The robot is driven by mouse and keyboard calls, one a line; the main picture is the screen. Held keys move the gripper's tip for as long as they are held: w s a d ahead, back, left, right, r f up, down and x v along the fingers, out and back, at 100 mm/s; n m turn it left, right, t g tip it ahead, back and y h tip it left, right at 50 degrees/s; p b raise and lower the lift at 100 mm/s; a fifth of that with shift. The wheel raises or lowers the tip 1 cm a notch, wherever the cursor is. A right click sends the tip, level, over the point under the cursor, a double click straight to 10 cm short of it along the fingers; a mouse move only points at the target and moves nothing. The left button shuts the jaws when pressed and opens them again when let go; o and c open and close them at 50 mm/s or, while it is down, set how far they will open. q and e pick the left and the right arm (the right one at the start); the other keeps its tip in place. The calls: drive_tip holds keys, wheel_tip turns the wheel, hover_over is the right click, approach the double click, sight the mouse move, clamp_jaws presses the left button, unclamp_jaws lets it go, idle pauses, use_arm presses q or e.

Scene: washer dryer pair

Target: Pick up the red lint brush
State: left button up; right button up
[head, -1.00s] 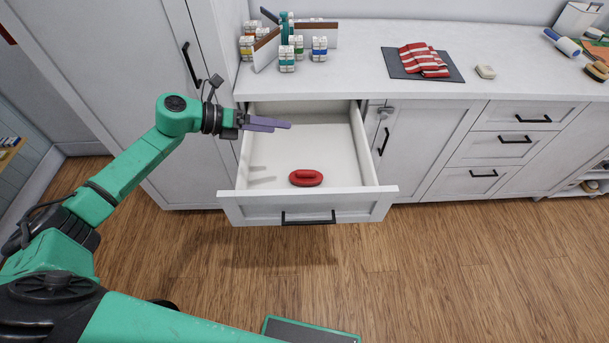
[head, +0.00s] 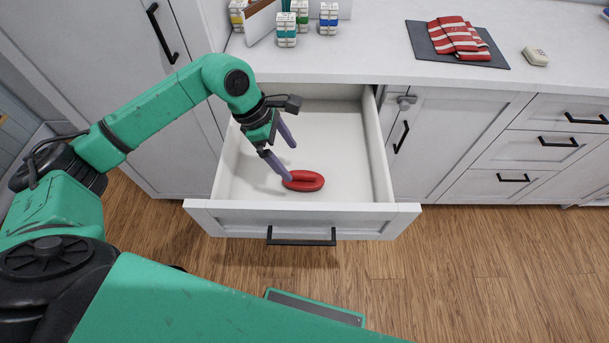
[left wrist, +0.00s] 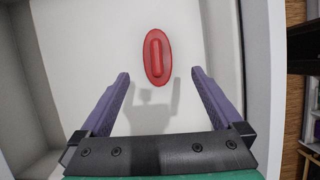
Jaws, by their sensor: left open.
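The red lint brush (head: 304,181) lies on the floor of the open white drawer (head: 341,150), toward its front. It is oval with a raised bar handle along its middle. In the left wrist view the brush (left wrist: 157,57) lies ahead of the fingertips, centred between the lines of the two fingers. My left gripper (head: 289,161) is open and empty, tilted down inside the drawer, above and just behind the brush. One purple fingertip overlaps the brush's left end in the head view. In the left wrist view my left gripper (left wrist: 160,75) shows its fingers spread wide. My right gripper is not in view.
The drawer's front panel (head: 230,220) with a black handle (head: 300,240) and its side walls surround the brush. The countertop (head: 370,58) above holds a dark mat (head: 492,59) with a striped red cloth (head: 457,37), a pale block (head: 535,56) and several small bottle-like packs.

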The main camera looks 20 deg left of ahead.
sight(301, 173)
use_arm(q)
drive_tip(key=x, duration=0.3)
drive_tip(key=shift+d+f, duration=0.2)
drive_tip(key=shift+f, duration=0.1)
drive_tip(key=x, duration=0.1)
drive_tip(key=p+x, duration=0.1)
drive_tip(key=x, duration=0.1)
drive_tip(key=p+x, duration=0.1)
drive_tip(key=x, duration=0.1)
drive_tip(key=shift+w+f, duration=0.25)
drive_tip(key=shift+w, duration=0.05)
drive_tip(key=shift+f, duration=0.3)
drive_tip(key=c, duration=1.5)
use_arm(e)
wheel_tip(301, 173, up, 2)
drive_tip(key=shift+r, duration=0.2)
use_arm(q)
drive_tip(key=shift+w+r, duration=0.1)
wheel_tip(301, 173, up, 20)
drive_tip(key=shift+f+b, duration=0.1)
drive_tip(key=shift+b, duration=1)
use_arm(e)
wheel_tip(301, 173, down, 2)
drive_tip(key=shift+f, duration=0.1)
